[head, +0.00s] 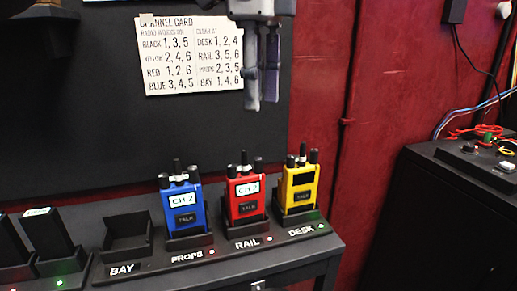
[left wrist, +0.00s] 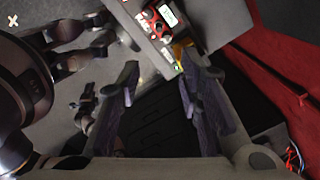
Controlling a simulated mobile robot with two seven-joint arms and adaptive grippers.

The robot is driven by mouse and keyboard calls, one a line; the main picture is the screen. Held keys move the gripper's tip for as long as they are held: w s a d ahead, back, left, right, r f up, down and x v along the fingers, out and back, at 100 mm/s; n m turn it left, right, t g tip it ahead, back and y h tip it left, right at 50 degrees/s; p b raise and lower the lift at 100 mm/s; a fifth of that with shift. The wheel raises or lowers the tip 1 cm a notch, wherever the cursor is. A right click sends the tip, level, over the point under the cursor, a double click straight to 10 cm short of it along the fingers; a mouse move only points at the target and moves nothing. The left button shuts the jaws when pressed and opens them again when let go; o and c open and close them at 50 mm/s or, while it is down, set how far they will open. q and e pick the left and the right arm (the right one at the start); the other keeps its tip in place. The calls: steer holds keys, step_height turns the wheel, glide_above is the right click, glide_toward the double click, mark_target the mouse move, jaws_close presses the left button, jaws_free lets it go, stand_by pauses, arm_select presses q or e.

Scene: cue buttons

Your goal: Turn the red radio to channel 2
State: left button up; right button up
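The red radio (head: 246,206) stands upright in the RAIL cradle, and its lit screen reads CH 2. It also shows at the top of the left wrist view (left wrist: 166,14). My left gripper (head: 262,100) hangs above and behind the radios in the head view, in front of the dark panel and beside the channel card (head: 190,55). In the left wrist view its fingers (left wrist: 162,100) are spread, with nothing between them. Another gripper-like part shows at the left of that view; whether it is my right gripper's fingers is unclear.
The blue radio (head: 183,212), reading CH 2, stands in PROPS; the yellow radio (head: 300,192), screen dark, stands in DESK. The BAY cradle (head: 127,243) is empty. The card lists red as 1, 2, 6 and rail as 3, 5, 6. A black cabinet (head: 440,215) stands right.

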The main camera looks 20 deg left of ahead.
mark_target(258, 158)
arm_select(q)
steer(key=f, duration=0.1)
steer(key=w+f, duration=0.1)
steer(key=f, duration=0.2)
steer(key=shift+w+a+p, duration=0.15)
steer(key=shift+a+p, duration=0.15)
step_height(258, 158, down, 7)
steer(key=shift+d+f+p, duration=0.1)
steer(key=shift+p, duration=0.2)
arm_select(e)
steer(key=w, duration=0.1)
steer(key=w+r, duration=0.1)
steer(key=w, duration=0.1)
steer(key=shift+a+r+t, duration=0.1)
steer(key=shift+r+t, duration=0.25)
steer(key=shift+t, duration=0.05)
arm_select(q)
steer(key=shift+c, duration=0.5)
jaws_close()
